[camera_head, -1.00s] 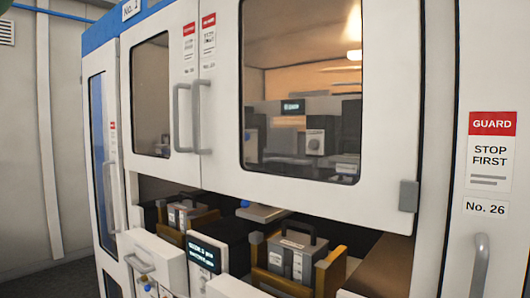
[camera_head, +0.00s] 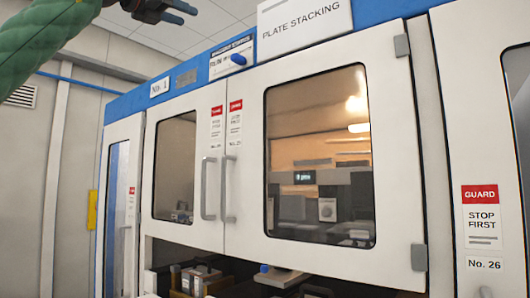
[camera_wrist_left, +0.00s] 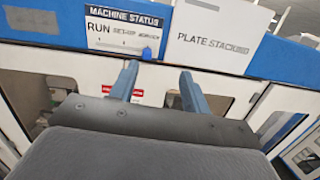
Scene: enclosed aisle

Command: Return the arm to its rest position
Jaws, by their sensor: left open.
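My left arm comes in from the upper left of the head view in a green sleeve. Its gripper (camera_head: 188,12) is dark with blue-grey fingers, raised at the top edge beside the cabinet's upper left. In the left wrist view, the two fingers of this gripper (camera_wrist_left: 158,82) are spread apart with nothing between them. They point toward the front of the white and blue cabinet (camera_head: 245,110). I cannot tell the exact gap to the cabinet. My right gripper is not in view.
The cabinet has windowed doors with grey handles (camera_head: 208,188) and a plate stacking sign (camera_head: 303,25) on top. A machine status panel (camera_wrist_left: 125,30) shows in the wrist view. A guard sign (camera_head: 480,196) is on the right. The lower bay holds equipment. Open space lies left of the cabinet.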

